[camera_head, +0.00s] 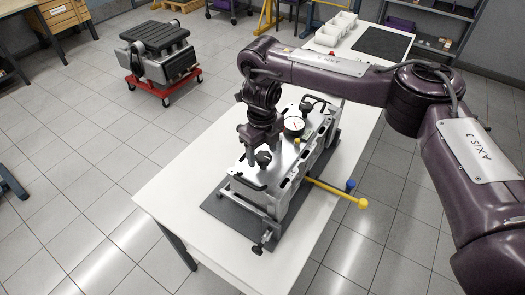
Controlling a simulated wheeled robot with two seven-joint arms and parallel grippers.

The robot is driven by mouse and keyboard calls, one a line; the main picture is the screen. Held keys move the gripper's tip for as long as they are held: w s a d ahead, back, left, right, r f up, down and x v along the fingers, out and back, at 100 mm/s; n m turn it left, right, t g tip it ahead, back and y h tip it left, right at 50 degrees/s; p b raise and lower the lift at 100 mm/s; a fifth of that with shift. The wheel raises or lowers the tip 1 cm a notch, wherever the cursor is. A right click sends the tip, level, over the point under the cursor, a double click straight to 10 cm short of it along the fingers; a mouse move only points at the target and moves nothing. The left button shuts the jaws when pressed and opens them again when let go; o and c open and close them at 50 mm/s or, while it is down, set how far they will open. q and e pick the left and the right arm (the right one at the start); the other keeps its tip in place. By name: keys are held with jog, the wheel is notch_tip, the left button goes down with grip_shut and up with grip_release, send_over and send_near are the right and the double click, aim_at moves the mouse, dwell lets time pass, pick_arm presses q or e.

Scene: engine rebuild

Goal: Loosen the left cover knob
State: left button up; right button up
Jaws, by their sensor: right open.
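The grey engine block (291,183) with its flat metal cover (284,157) lies on a dark mat on the white table. A black cover knob (263,158) stands at the near left of the cover. A second black knob (306,107) stands at the far end. My right gripper (262,151) points down at the near-left knob with its fingers apart. Whether the fingers touch the knob is too small to tell. My left gripper is out of view.
A round dial gauge (294,124) sits on the cover beside my right gripper. A yellow-tipped bar (340,194) sticks out to the right, near a blue-capped post (350,185). White bins (328,36) stand farther back. The white table (184,187) is clear at the left.

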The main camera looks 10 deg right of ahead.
aim_at(262, 156)
notch_tip(262, 156, up, 7)
jog(key=shift+r, duration=0.2)
jog(key=shift+s+f, duration=0.1)
dwell(0.5)
